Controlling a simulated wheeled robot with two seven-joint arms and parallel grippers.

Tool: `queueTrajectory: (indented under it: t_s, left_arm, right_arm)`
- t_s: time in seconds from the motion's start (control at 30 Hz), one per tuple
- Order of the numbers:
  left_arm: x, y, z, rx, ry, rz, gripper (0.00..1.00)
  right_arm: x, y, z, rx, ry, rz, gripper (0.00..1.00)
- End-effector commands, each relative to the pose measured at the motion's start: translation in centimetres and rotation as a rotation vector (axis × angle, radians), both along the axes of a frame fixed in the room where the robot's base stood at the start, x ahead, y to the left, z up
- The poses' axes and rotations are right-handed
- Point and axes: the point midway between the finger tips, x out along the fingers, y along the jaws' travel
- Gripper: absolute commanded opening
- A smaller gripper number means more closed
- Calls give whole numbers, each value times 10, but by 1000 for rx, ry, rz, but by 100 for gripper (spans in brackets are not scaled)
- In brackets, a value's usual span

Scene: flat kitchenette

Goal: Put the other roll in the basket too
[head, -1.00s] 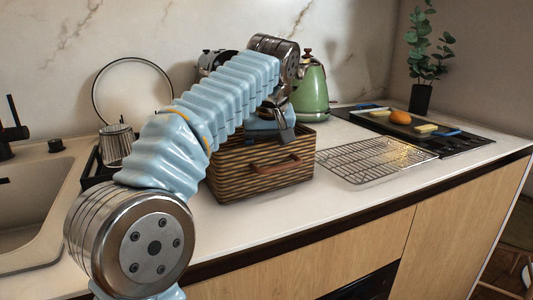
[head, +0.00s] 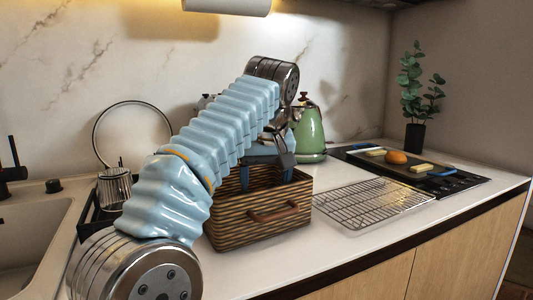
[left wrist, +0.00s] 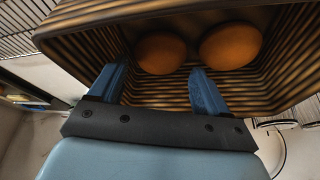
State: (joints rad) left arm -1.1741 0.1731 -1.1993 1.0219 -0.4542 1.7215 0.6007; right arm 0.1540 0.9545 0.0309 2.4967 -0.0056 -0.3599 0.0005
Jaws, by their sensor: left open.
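The wicker basket (head: 235,222) stands on the counter, with its brown handle facing me. In the left wrist view, two round brown rolls (left wrist: 161,53) (left wrist: 230,44) lie side by side inside the basket (left wrist: 285,75). My left gripper (head: 266,178) is over the basket's opening, pointing down, with blue fingers apart. In the left wrist view my left gripper (left wrist: 158,80) is open and empty, and both rolls lie beyond its fingertips. The basket's front wall hides the rolls in the head view. My right gripper is not in view.
A wire rack (head: 372,204) lies right of the basket. A board on the hob holds a round orange-brown item (head: 396,158) and pale blocks (head: 421,169). A green kettle (head: 309,134) stands behind the basket.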

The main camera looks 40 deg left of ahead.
Motion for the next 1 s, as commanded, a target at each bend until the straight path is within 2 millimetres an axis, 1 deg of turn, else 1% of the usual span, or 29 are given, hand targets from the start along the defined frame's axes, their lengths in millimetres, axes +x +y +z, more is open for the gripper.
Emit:
queueTrajectory:
  t_s: [0.03,0.17,0.33,0.5,1.0]
  left_arm:
    - [-3,-4,17,1,-3,1,77]
    - [-12,-12,45,3,-2,4,77]
    - [-17,-16,60,3,-1,6,77]
    - [-19,-20,67,2,0,-1,77]
    - [-20,-20,67,1,1,-2,77]
  right_arm:
    - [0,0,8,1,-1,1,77]
    - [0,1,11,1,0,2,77]
    - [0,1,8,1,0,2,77]
    - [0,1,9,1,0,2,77]
    - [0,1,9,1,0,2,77]
